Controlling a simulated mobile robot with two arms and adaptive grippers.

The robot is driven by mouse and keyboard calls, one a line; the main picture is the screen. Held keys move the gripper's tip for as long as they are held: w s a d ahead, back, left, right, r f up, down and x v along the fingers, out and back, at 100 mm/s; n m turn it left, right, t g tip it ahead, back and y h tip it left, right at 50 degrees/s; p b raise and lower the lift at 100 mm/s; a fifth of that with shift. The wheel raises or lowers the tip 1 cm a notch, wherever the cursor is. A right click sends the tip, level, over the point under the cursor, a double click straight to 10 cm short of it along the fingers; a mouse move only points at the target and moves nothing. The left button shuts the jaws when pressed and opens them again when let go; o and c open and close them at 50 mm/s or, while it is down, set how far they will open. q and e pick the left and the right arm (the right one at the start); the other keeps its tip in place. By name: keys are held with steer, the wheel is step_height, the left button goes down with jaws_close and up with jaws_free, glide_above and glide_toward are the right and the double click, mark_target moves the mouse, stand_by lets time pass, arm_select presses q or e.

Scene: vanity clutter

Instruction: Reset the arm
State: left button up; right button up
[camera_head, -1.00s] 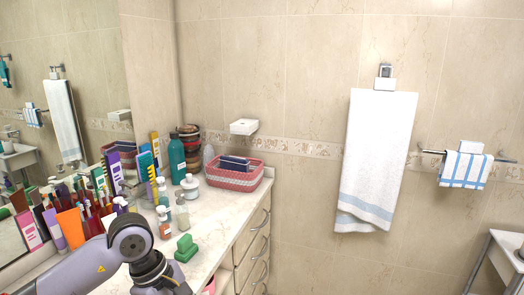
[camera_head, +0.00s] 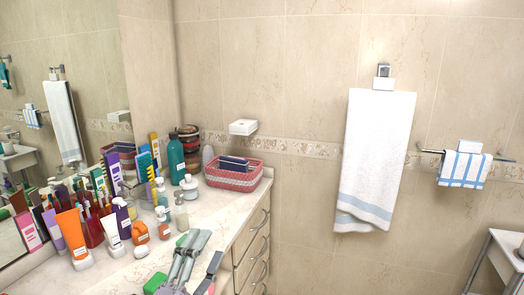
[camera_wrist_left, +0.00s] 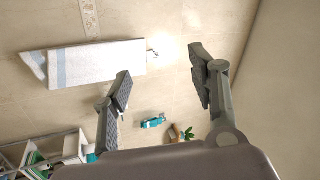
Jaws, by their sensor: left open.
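My left gripper (camera_head: 205,250) shows at the bottom of the head view, over the front of the vanity counter (camera_head: 120,272). Its two grey fingers are spread apart with nothing between them. In the left wrist view the gripper (camera_wrist_left: 160,72) is also open and empty, with the wall and a hanging towel (camera_wrist_left: 95,64) beyond it. My right gripper is not in either view.
Bottles and tubes, including an orange tube (camera_head: 72,232) and a teal bottle (camera_head: 176,158), crowd the counter's left and back. A pink basket (camera_head: 235,180) stands at the far right corner. Drawers (camera_head: 252,245) face right, with open space beside them.

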arm_select(q)
steer(key=s+a+f+n+g+y, duration=0.2)
steer(key=a+f+n+g+y, duration=0.25)
steer(key=f, duration=0.45)
steer(key=s+a+f+n+g+y, duration=0.2)
steer(key=a+f+n+y, duration=0.25)
steer(key=f+n, duration=0.35)
steer(key=s+f+n+g+h, duration=0.1)
steer(key=s+f+n+g, duration=0.1)
steer(key=s+f+g, duration=0.55)
steer(key=s+f+n+g+h, duration=0.1)
steer(key=s+f+n+g, duration=0.2)
steer(key=s+f, duration=0.85)
steer(key=s+a+f+g, duration=0.1)
steer(key=s+f, duration=0.1)
steer(key=f, duration=1)
steer(key=s+f+g, duration=0.1)
steer(key=s+f, duration=0.1)
steer(key=f, duration=1)
steer(key=s+a+f+b, duration=0.1)
steer(key=s+a+f, duration=0.2)
steer(key=s+f, duration=1.2)
steer(key=shift+s+f+m+g+y, duration=0.3)
steer(key=shift+s+m+g, duration=0.1)
steer(key=shift+s, duration=0.15)
